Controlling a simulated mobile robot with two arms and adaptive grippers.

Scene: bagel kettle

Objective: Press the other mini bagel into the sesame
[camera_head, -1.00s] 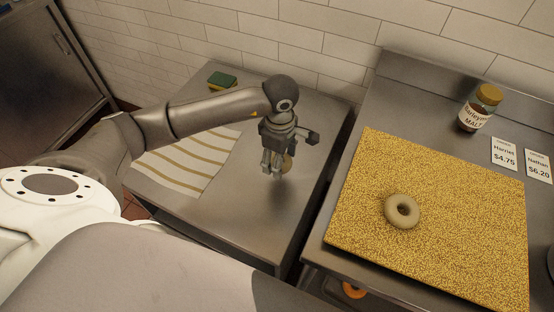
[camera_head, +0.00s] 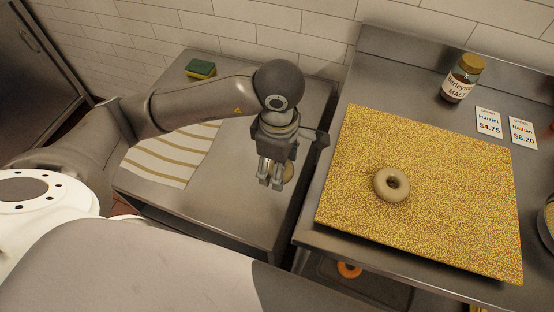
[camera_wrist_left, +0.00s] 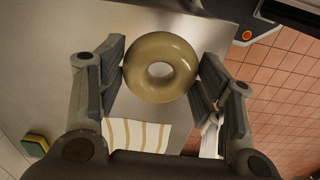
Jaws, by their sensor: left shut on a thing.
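My left gripper (camera_head: 273,178) is shut on a mini bagel (camera_wrist_left: 160,68), raised over the left steel table near its right edge. In the head view the held bagel (camera_head: 288,172) is mostly hidden behind the fingers. In the wrist view it sits between both finger pads, its hole facing the camera. Another mini bagel (camera_head: 378,191) lies flat on the sesame bed (camera_head: 440,200), a broad layer of yellow seeds on the right counter, left of its middle. The held bagel is apart from the sesame. My right gripper is not in view.
A striped cloth (camera_head: 170,160) and a green and yellow sponge (camera_head: 201,69) lie on the left table (camera_head: 235,215). A malt jar (camera_head: 461,80) and price cards (camera_head: 489,123) stand behind the sesame. A dark gap separates table and counter. Most of the sesame is clear.

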